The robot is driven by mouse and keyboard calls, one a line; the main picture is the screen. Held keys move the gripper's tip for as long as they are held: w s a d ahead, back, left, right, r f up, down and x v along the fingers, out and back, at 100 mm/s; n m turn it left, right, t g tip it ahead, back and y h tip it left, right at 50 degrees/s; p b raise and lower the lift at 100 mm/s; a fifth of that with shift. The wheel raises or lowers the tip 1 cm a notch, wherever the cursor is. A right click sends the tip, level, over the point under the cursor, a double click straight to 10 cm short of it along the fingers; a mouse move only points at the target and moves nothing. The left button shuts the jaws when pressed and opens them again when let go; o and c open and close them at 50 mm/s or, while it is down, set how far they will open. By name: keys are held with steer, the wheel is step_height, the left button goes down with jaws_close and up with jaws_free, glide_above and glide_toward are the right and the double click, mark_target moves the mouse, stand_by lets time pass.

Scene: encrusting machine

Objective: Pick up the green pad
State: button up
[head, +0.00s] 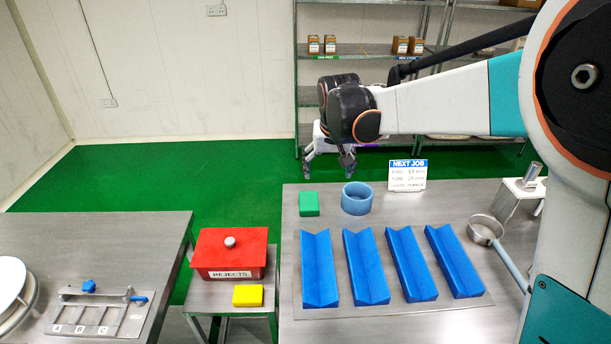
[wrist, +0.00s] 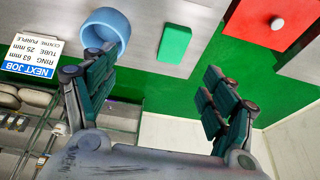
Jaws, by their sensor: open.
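The green pad (head: 309,204) is a small rectangular block lying flat on the steel table at its back left corner. It also shows in the wrist view (wrist: 174,43), beyond and between my fingers. My gripper (head: 328,165) is open and empty, above and behind the table's back edge, apart from the pad. In the wrist view my gripper (wrist: 155,95) has its two dark green jointed fingers spread wide.
A blue ring (head: 357,198) stands just right of the pad. Several blue V-shaped blocks (head: 320,268) lie in front. A NEXT JOB sign (head: 407,175) stands at the back. The red REJECTS box (head: 230,252) and a yellow block (head: 248,295) are on a stand at left.

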steer(key=w+a+f, duration=0.4)
steer(key=w+f, duration=0.2)
steer(key=b, duration=0.2)
glide_above(309, 200)
steer(key=s, duration=0.2)
steer(key=shift+g, duration=0.3)
steer(key=x, duration=0.2)
steer(key=s+x, duration=0.1)
steer(key=x, duration=0.5)
steer(key=shift+s+a+f, duration=0.15)
steer(key=shift+s+f, duration=0.2)
steer(key=shift+f, duration=0.15)
steer(key=shift+d+b+x, duration=0.15)
steer(key=shift+b+x, duration=0.4)
steer(key=shift+x, duration=0.8)
steer(key=shift+d+b+x, duration=0.1)
steer(key=shift+b+x, duration=0.45)
steer(key=shift+x, duration=0.8)
steer(key=shift+s, duration=0.1)
steer(key=c, duration=1)
